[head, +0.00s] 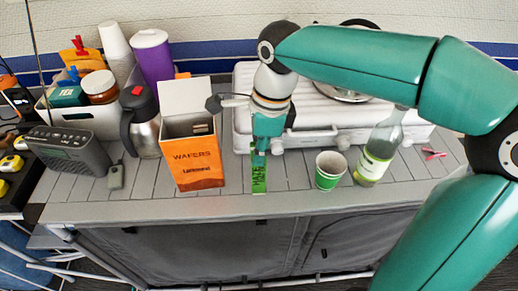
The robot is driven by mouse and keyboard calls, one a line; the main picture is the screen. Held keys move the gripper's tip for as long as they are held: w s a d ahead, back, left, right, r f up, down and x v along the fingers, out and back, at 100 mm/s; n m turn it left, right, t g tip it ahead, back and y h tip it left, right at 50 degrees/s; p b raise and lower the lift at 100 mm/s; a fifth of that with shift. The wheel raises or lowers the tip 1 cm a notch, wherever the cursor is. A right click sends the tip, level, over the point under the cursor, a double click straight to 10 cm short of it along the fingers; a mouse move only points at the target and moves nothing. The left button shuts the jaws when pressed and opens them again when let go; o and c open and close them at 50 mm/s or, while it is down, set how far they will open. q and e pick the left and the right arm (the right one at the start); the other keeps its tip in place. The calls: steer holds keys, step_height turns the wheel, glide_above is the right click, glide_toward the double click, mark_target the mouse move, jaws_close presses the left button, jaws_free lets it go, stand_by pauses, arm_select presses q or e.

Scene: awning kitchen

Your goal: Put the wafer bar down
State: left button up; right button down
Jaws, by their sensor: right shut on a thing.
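The wafer bar (259,181) is a narrow green bar with dark lettering. It stands upright, long side vertical, at the front part of the grey counter (230,208). My right gripper (260,158) points down and is shut on the bar's upper end, which its fingers hide. I cannot tell whether the bar's lower end touches the counter. The open orange wafers box (196,172) stands just left of the bar, with its white lid raised. My left gripper does not show.
A green paper cup (328,172) and a glass bottle (377,152) stand right of the bar. A white stove (318,122) is behind. A steel jug (146,135), grey radio (68,148) and white bin (100,122) are at the left. The counter's front edge is close.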

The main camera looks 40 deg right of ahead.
steer(key=shift+f, duration=0.15)
steer(key=c, duration=1.1)
jaws_free()
steer(key=shift+c, duration=0.2)
steer(key=r, duration=0.3)
steer(key=d+r+p, duration=0.1)
steer(key=r, duration=0.3)
steer(key=r+p, duration=0.1)
steer(key=r, duration=0.3)
steer(key=shift+s+d, duration=0.2)
steer(key=shift+s, duration=0.15)
steer(key=shift+d+r, duration=0.1)
steer(key=shift+r, duration=0.55)
